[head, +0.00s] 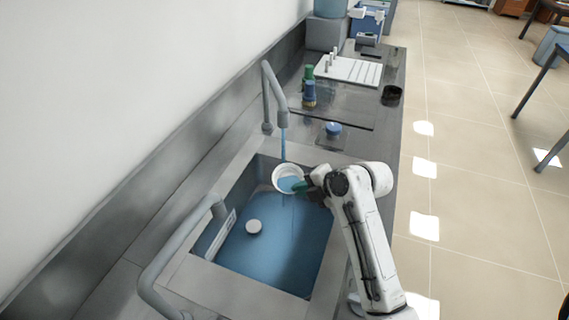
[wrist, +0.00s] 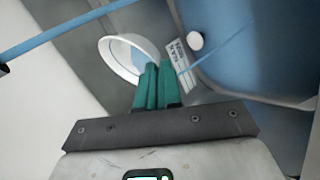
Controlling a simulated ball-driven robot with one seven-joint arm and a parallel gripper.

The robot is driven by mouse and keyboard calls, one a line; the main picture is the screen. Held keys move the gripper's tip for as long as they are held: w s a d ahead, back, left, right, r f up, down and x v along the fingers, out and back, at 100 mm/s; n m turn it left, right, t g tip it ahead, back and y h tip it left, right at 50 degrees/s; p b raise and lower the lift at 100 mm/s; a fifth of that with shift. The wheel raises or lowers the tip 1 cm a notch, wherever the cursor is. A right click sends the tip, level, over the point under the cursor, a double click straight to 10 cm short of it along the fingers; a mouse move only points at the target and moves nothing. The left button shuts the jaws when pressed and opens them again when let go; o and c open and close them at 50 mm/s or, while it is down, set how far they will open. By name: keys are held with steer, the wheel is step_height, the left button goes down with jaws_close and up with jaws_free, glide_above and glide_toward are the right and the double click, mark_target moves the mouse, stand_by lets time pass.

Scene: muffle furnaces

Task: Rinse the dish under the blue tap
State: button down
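A small white round dish (head: 287,172) is tilted under the running tap, over the sink. My gripper (head: 302,187) has green fingers and is shut on the dish's right rim. In the wrist view the green fingers (wrist: 157,84) are close together, with the dish (wrist: 117,65) as a white ring just beyond them.
The sink (head: 275,262) has a blue basin with a round white piece (head: 253,227) in it. Bottles (head: 309,92), a blue-topped item (head: 333,128), a white rack (head: 348,71) and a dark cup (head: 391,95) stand farther back.

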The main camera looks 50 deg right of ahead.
steer(key=shift+s+a+p, duration=0.25)
steer(key=shift+s+a, duration=0.7)
steer(key=shift+s, duration=0.2)
steer(key=shift+s+a+p, duration=0.2)
steer(key=shift+s+a, duration=0.75)
steer(key=shift+s, duration=0.2)
